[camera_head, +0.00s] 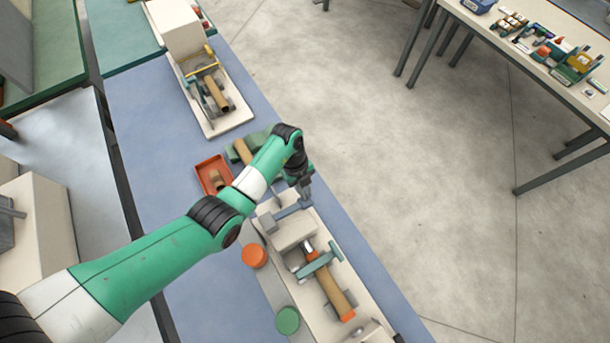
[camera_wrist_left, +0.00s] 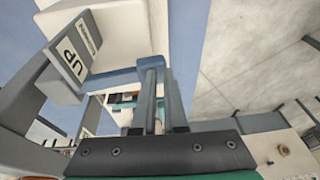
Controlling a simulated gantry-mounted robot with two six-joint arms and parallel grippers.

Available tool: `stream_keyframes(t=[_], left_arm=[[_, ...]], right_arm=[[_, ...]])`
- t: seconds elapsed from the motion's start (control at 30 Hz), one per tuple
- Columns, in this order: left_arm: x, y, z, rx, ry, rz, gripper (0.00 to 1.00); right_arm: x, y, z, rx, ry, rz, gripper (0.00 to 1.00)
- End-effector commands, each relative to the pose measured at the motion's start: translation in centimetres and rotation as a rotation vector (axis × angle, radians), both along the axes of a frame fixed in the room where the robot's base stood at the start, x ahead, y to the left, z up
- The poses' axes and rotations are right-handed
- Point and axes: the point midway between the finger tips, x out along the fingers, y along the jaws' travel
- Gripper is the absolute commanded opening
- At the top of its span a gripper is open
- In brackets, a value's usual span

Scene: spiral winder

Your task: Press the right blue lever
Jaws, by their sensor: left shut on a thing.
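The blue-grey lever (camera_head: 290,210) sits at the far end of the cream winder (camera_head: 292,232), in the middle of the head view. My left gripper (camera_head: 306,192) is at the lever's right end, pointing down, and is shut on it. In the left wrist view the two grey fingers (camera_wrist_left: 161,100) stand close together in front of the winder's pale body. A grey block with an "UP" label (camera_wrist_left: 70,55) is left of the fingers. The exact contact between fingers and lever is hard to make out. My right gripper is not in view.
The winder carries a brown roll (camera_head: 335,292) under a teal clamp (camera_head: 320,263). An orange button (camera_head: 254,255) and a green button (camera_head: 288,320) are on its left side. A red tray (camera_head: 205,165) and another machine (camera_head: 213,98) stand farther back. Open floor lies to the right.

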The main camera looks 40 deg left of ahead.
Motion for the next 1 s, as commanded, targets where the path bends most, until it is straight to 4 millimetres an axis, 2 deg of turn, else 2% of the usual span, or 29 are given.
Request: stream_keyframes(t=[0.03, 0.3, 0.47, 0.57, 0.67, 1.0], left_arm=[[-0.4, -0.4, -0.5, -0.01, 0.009, -0.003, 0.0], [-0.5, -0.5, -0.7, -0.012, 0.012, -0.006, 0.0], [-0.3, -0.6, 0.2, -0.011, 0.009, -0.01, 0.0], [0.1, -0.6, 1.9, -0.008, 0.004, -0.012, 0.0], [0.6, -0.5, 4.5, -0.002, -0.002, -0.012, 0.0], [2.9, 1.3, 11.6, -0.001, -0.004, -0.01, 0.0]], right_arm=[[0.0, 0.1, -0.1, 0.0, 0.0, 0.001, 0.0], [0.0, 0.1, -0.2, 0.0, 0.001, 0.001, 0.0], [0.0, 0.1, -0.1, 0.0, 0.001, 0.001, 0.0], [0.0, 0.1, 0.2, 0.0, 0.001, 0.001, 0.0], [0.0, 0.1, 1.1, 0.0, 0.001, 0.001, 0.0], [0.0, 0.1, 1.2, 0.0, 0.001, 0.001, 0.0]])
